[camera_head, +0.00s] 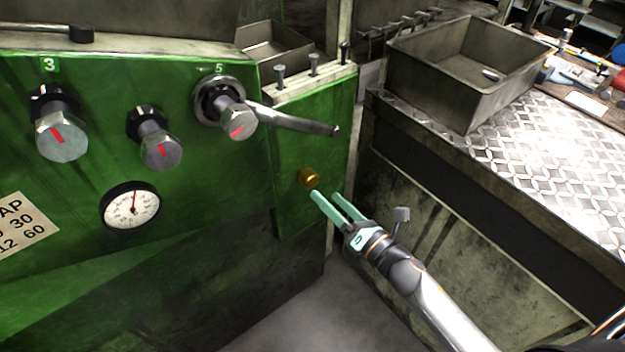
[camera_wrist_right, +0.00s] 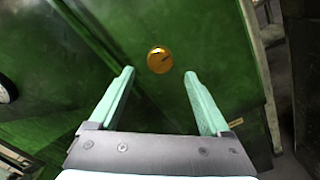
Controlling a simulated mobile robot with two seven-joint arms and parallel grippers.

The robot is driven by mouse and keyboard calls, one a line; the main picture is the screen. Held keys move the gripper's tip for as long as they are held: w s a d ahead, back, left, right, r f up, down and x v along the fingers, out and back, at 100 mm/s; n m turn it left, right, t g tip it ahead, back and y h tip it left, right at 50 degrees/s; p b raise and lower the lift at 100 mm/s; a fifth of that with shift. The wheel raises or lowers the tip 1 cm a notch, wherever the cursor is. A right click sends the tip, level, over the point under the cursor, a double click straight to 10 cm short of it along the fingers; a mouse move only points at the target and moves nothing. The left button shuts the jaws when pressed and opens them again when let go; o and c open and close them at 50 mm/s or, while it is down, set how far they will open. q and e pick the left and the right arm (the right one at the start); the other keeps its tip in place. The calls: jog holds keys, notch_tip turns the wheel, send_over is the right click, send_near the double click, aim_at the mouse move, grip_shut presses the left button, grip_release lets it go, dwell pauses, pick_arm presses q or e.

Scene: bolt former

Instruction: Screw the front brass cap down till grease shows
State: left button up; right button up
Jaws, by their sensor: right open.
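The brass cap (camera_head: 309,178) is a small round gold knob on the green front panel of the machine, near its right edge. It also shows in the right wrist view (camera_wrist_right: 159,60), ahead of and between the fingers, with a dark mark on its face. My right gripper (camera_head: 324,195) is open and empty, its two pale green fingers pointing at the cap from the lower right. In the right wrist view the fingertips (camera_wrist_right: 158,75) stand apart on either side of the cap's line and do not grip it. No grease can be made out. My left gripper is out of view.
On the green panel are hex-headed knobs with red marks (camera_head: 161,151), a dial gauge (camera_head: 131,206) and a lever (camera_head: 295,122) jutting above the cap. A metal bin (camera_head: 464,75) stands on the tread-plate bench (camera_head: 560,150) at right. Floor below is clear.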

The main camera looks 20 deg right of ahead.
aim_at(313, 183)
jog(key=x, duration=0.6)
jog(key=shift+w+a, duration=0.15)
jog(key=shift+w, duration=0.25)
grip_shut()
dwell(0.4)
